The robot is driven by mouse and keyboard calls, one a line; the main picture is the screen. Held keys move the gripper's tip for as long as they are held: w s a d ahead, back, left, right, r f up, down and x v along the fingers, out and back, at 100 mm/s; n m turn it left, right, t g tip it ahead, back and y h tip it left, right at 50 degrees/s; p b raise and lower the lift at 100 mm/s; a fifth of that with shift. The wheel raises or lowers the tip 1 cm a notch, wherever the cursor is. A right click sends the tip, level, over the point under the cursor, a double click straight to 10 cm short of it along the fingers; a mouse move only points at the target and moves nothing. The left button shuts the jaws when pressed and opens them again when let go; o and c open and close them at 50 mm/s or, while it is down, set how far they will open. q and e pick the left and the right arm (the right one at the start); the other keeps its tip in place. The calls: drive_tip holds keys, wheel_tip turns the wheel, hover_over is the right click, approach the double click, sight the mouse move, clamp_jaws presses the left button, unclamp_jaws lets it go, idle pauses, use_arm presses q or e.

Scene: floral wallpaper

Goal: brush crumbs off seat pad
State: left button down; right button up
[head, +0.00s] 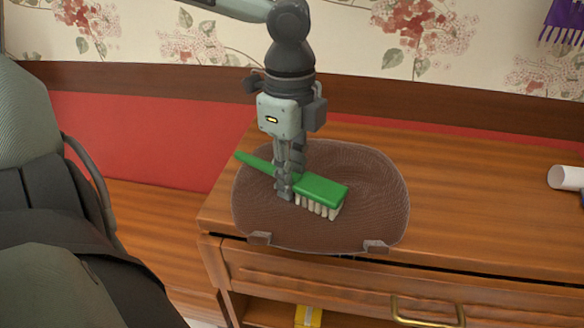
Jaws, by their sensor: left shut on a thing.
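A brown seat pad (378,190) with a rounded outline lies on the left end of a wooden cabinet top, its two tabs at the front edge. My left gripper (286,190) points down over the pad and is shut on a green brush (321,187). The brush's handle points to the upper left and its pale bristles face down, at or just above the pad; I cannot tell if they touch. No crumbs can be made out on the pad. My right gripper is not in view.
The wooden cabinet top (480,185) is clear to the right of the pad up to a white cylinder (567,177) at the right edge. A drawer with a brass handle (428,312) is below. A yellow item (308,316) sits in the open space underneath.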

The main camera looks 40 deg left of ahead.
use_arm(q)
drive_tip(key=shift+r, duration=3.05)
drive_tip(key=shift+r, duration=1.5)
drive_tip(key=shift+f, duration=0.1)
